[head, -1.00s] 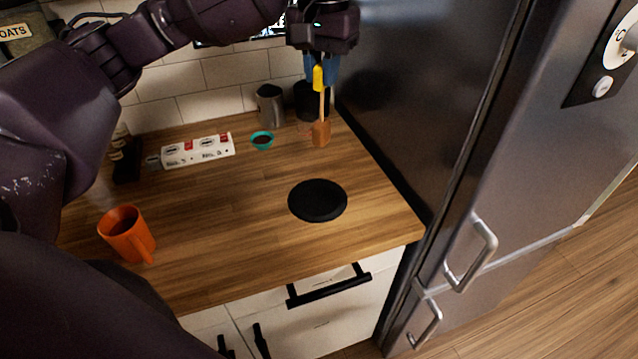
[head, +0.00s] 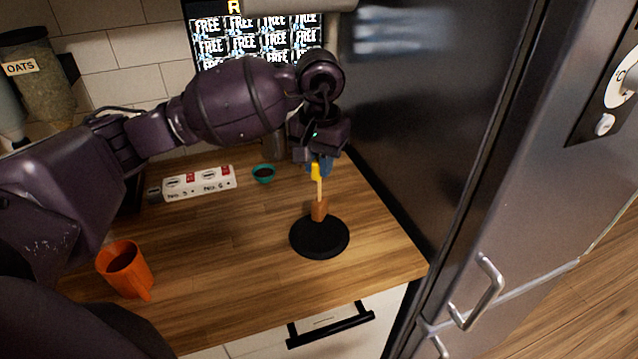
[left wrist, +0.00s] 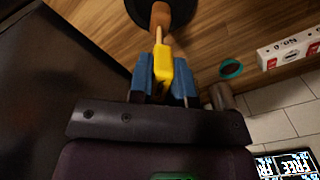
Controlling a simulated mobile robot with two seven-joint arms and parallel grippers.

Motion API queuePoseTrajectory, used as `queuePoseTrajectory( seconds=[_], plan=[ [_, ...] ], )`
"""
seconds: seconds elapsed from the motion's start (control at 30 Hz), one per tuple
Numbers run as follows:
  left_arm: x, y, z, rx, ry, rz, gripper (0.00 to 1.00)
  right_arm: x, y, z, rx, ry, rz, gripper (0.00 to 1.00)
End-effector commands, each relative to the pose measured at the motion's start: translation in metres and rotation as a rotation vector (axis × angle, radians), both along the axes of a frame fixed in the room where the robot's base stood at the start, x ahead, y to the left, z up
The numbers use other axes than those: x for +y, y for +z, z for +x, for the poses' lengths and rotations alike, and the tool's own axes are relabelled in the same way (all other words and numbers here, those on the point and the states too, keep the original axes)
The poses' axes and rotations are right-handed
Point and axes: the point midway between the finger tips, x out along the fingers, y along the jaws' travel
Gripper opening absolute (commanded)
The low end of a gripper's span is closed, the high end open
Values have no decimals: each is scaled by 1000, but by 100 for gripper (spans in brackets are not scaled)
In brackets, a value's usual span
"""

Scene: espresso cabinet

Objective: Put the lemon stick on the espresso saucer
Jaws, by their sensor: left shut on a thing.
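The lemon stick (head: 319,190) has a yellow top, a thin pale shaft and an orange-brown block at its lower end. My left gripper (head: 320,164), with blue fingertips, is shut on its yellow top. The stick hangs upright, block down. In the left wrist view the yellow top (left wrist: 162,67) shows between the fingers (left wrist: 162,80). The black round saucer (head: 320,240) lies flat on the counter. The block overlaps the saucer's back edge in the head view; I cannot tell whether it touches. The saucer also shows in the left wrist view (left wrist: 183,12). My right gripper is out of view.
An orange mug (head: 124,270) stands at the counter's left front. A white labelled strip (head: 200,183) and a small teal bowl (head: 263,174) are at the back. A tall dark fridge (head: 430,130) bounds the right. The counter between mug and saucer is clear.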

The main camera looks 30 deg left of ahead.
Motion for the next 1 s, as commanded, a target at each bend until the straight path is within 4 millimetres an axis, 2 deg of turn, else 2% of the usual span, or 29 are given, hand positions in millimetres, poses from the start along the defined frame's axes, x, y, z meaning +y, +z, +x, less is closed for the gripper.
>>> queuePoseTrajectory(
  seconds=[0.27,0.53,1.0],
  plan=[
    [0,-18,0,1,1,-1,0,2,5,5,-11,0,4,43],
    [0,-52,0,3,1,-1,0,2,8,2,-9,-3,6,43],
    [0,-58,0,-1,0,0,0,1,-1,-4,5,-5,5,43]
  ],
)
